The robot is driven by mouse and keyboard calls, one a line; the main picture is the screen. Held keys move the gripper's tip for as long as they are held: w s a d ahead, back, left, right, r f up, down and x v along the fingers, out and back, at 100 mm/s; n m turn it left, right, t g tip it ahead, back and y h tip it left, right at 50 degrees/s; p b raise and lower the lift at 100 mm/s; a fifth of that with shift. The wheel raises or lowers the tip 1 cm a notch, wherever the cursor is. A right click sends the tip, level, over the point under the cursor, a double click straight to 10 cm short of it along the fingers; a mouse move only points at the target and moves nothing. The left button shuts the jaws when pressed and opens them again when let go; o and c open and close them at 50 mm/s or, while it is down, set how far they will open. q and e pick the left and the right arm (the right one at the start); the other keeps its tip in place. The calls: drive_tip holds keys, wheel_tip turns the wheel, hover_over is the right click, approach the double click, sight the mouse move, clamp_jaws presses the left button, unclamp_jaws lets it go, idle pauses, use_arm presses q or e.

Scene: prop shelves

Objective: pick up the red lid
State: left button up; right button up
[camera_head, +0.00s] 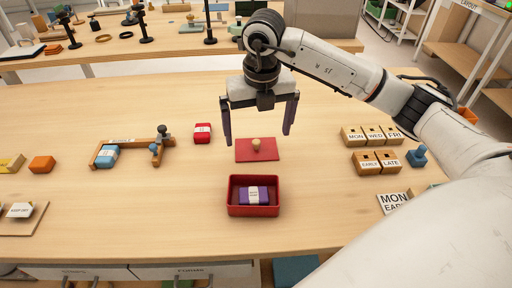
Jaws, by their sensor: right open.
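The red lid (246,155) lies flat on the wooden table, a red rectangular plate with a small tan knob (256,144) on top. My right gripper (257,138) is open, fingers pointing down, with the knob between its two spread fingers in the picture. How high the fingertips are above the lid I cannot tell. In front of the lid stands an open red box (254,210) with a purple block (244,195) with a white label inside. My left gripper does not show.
A red block (202,133) with a white label lies left of the lid. A wooden frame (133,150) with a blue block stands farther left. Wooden day tiles (372,136) and a blue piece (416,156) stand at the right. The table between is mostly clear.

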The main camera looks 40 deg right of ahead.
sight(256, 142)
drive_tip(key=f, duration=0.4)
drive_tip(key=shift+w, duration=0.4)
drive_tip(key=shift+s, duration=0.1)
drive_tip(key=c, duration=1.8)
